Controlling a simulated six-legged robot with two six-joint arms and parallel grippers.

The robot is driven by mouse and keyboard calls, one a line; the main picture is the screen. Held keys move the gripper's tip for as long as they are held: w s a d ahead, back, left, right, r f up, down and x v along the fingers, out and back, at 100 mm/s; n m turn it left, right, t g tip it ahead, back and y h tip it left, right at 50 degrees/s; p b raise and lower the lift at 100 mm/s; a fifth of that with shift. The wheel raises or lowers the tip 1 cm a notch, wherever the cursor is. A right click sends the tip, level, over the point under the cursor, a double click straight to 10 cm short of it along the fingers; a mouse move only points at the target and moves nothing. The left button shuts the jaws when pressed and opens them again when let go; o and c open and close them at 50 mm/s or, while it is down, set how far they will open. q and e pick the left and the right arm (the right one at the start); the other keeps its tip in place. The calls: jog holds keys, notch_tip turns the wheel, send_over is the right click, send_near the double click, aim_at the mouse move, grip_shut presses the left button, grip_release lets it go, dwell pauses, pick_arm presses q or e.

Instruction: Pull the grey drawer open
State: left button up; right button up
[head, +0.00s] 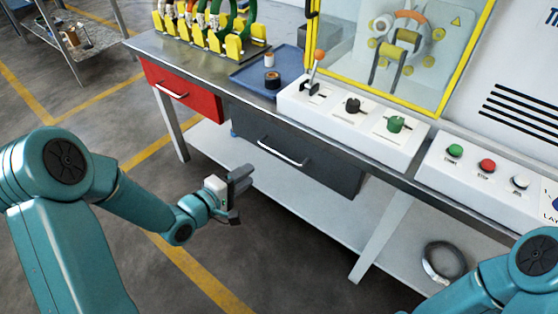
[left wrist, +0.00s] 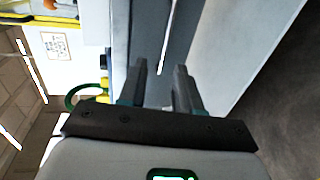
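The grey drawer (head: 318,172) sits under the bench top in the head view, with its front looking flush. Its pale bar handle (head: 282,153) runs along the front. My left gripper (head: 243,181) is in front of and to the left of the handle, apart from it and empty. In the left wrist view, the two dark fingers of my left gripper (left wrist: 162,80) stand apart. The handle (left wrist: 168,38) shows as a bright bar beyond the gap between them, against the drawer front (left wrist: 148,32). My right gripper is out of view; only part of that arm shows.
A red drawer (head: 184,92) with its own handle is to the left. A blue tray (head: 250,72) and control boxes (head: 352,118) stand on the bench top. Open floor lies in front.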

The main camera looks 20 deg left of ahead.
aim_at(277, 153)
pick_arm(q)
jog(key=b+x, duration=0.1)
jog(key=x, duration=0.4)
jog(key=a+f+b+x, duration=0.1)
jog(key=x, duration=0.4)
jog(key=a+b+x, duration=0.1)
jog(key=x, duration=0.5)
jog(key=shift+w+d+f, duration=0.1)
jog(key=shift+w+f, duration=0.1)
jog(key=shift+w, duration=0.1)
grip_shut()
